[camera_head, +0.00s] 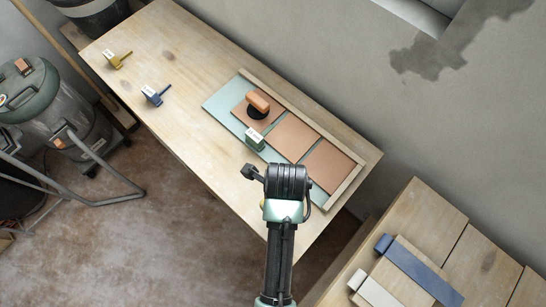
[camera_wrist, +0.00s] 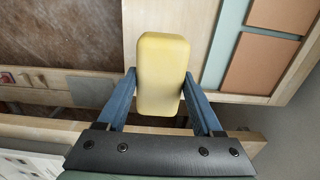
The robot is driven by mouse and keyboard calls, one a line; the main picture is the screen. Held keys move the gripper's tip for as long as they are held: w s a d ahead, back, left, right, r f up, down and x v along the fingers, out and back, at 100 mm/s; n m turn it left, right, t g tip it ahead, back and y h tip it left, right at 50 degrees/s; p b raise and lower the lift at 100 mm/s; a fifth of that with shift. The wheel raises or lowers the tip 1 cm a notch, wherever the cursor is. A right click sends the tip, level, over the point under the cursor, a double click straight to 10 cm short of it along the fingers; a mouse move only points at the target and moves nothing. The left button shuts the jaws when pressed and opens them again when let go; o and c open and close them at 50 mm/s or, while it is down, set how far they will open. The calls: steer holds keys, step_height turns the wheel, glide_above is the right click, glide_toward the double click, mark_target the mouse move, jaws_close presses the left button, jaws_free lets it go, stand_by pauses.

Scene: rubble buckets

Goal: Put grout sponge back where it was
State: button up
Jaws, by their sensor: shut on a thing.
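The grout sponge (camera_wrist: 162,75) is a yellow block with rounded edges, seen in the wrist view. My gripper (camera_wrist: 160,84) has its two blue fingers on either side of it and is shut on it. In the wrist view the sponge appears over the pale wooden table (camera_wrist: 203,22) near its edge; I cannot tell if it touches the table. In the head view my arm ends over the right part of the table (camera_head: 187,58), in front of the tile board (camera_head: 220,104).
The board carries several terracotta tiles (camera_head: 294,137), with an orange-handled tool (camera_head: 258,102) on one and a small green-and-white block (camera_head: 255,139) at its front edge. Yellow (camera_head: 114,60) and blue (camera_head: 153,96) tagged tools lie far left. A wall runs behind.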

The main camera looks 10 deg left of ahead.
step_height(320, 180, down, 4)
steer(key=shift+w+d+r, duration=0.1)
steer(key=shift+d+r, duration=0.05)
steer(key=shift+r, duration=0.05)
steer(key=shift+f, duration=2)
steer(key=shift+f, duration=0.1)
steer(key=o, duration=1.2)
